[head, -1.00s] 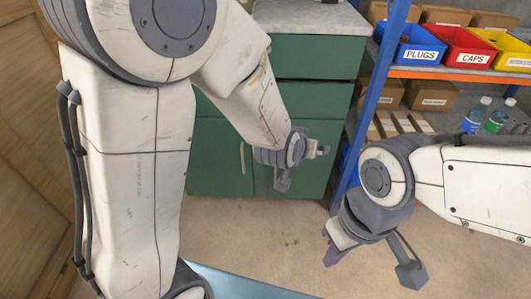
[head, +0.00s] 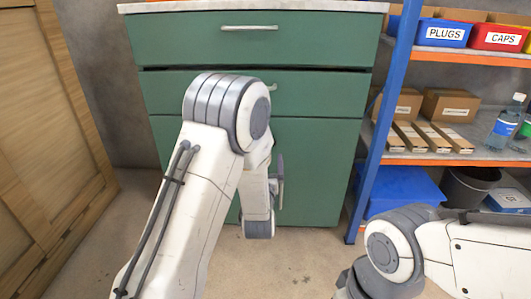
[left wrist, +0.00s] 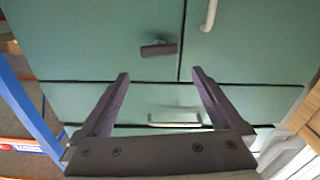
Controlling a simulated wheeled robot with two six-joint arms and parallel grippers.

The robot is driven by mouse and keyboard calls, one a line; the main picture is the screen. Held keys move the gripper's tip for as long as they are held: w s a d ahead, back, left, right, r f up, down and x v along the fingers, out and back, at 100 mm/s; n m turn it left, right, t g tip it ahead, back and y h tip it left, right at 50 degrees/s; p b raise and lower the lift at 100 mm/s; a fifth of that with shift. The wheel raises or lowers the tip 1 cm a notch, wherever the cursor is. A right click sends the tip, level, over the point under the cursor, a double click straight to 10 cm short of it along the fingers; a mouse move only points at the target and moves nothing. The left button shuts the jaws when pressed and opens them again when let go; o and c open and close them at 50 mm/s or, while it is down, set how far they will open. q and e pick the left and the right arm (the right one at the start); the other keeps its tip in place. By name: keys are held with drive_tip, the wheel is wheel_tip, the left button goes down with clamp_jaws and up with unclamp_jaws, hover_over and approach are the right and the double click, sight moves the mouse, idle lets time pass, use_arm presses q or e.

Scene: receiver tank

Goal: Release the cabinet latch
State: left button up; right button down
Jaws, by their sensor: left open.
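The green cabinet (head: 310,150) stands ahead in the head view, with drawers above and doors below. My left arm covers much of its door area there. The left wrist view shows the cabinet upside down, with doors above and drawers below. A small dark latch (left wrist: 158,48) sits on a door near the seam between the doors. My left gripper (left wrist: 160,76) is open and empty, its fingers pointing at the cabinet. The latch appears between and beyond the fingertips, apart from them. My right gripper is outside the views.
A white door handle (left wrist: 209,14) is beside the latch. A blue-posted shelf (head: 385,120) with bins and boxes stands right of the cabinet. A wooden panel (head: 45,130) is at the left. Bare floor (head: 300,265) lies before the cabinet.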

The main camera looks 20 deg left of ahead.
use_arm(q)
drive_tip(key=b+x, duration=0.3)
drive_tip(key=x, duration=0.6)
drive_tip(key=shift+w, duration=0.15)
drive_tip(key=shift+c, duration=0.3)
